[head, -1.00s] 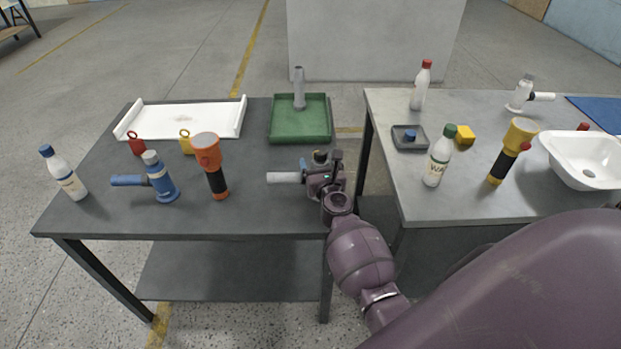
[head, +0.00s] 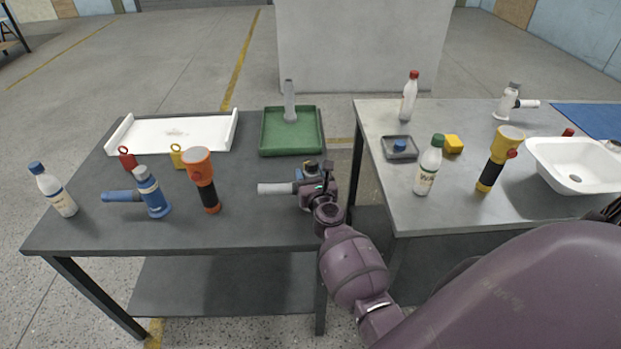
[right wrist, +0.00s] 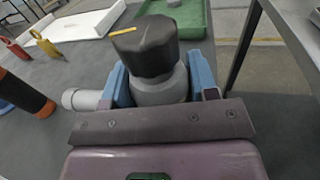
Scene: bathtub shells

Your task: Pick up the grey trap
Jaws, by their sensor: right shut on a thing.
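My right gripper (head: 312,178) is over the right front part of the dark left table. It is shut on the grey trap, with its blue-lined fingers on either side of the body in the right wrist view (right wrist: 160,85). The grey trap (right wrist: 158,92) stands upright with a black cap on top. Its light grey side pipe (head: 275,188) points left. The gripper hides most of the body in the head view. I cannot tell whether its base touches the table. My left gripper is not in view.
A blue trap (head: 153,195) and an orange flashlight (head: 201,180) stand to the left. A green tray (head: 291,145) with an upright grey pipe (head: 289,100) is behind. A white panel (head: 175,133) lies at back left. The right table (head: 375,160) holds bottles and a white basin (head: 575,165).

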